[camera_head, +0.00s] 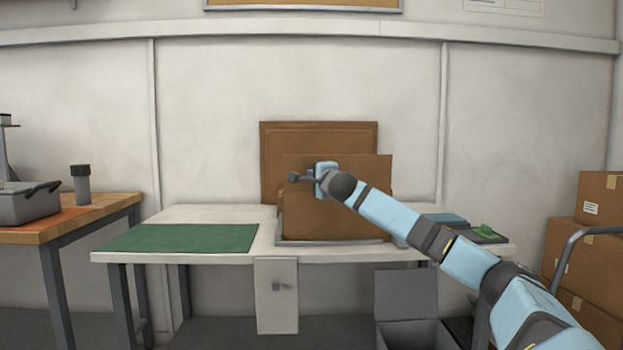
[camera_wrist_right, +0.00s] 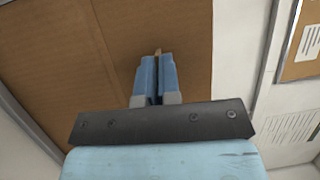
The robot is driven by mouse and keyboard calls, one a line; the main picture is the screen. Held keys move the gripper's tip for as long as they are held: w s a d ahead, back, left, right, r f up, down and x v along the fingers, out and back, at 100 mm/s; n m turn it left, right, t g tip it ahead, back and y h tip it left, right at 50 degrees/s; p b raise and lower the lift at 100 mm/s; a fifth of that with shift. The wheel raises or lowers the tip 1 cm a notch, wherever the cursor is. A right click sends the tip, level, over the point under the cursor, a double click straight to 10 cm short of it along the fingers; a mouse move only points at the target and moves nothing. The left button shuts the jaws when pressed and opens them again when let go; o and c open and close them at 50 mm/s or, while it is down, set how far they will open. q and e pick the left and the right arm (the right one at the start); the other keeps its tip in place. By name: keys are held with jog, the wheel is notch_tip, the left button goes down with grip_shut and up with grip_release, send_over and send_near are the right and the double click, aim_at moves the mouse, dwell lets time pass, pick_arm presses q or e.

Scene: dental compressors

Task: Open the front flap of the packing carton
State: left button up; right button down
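The brown packing carton (camera_head: 335,228) stands on the white table, with a tall panel (camera_head: 318,135) upright at its back. A lower upright panel (camera_head: 370,166) in front looks like the front flap; my right arm partly covers it. My right gripper (camera_head: 295,178) is in front of this panel, near its left side. In the right wrist view its blue fingers (camera_wrist_right: 157,68) are almost together before brown cardboard (camera_wrist_right: 190,30). A small tan sliver shows at the fingertips; I cannot tell whether it is gripped cardboard. My left gripper is out of view.
A green mat (camera_head: 180,238) lies on the table (camera_head: 190,214), left of the carton. A grey tray with a green item (camera_head: 487,231) is at the right end. A wooden bench (camera_head: 100,212) stands at left, stacked cartons (camera_head: 598,240) at right. An open grey bin (camera_head: 405,300) is below.

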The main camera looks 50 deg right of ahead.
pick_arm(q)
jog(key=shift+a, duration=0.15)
pick_arm(e)
jog(key=c, duration=1.3)
grip_release()
jog(key=shift+s+a+f, duration=0.1)
pick_arm(q)
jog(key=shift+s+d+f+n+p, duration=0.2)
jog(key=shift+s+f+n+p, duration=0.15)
jog(key=shift+p, duration=0.2)
pick_arm(e)
jog(key=shift+v, duration=6.8)
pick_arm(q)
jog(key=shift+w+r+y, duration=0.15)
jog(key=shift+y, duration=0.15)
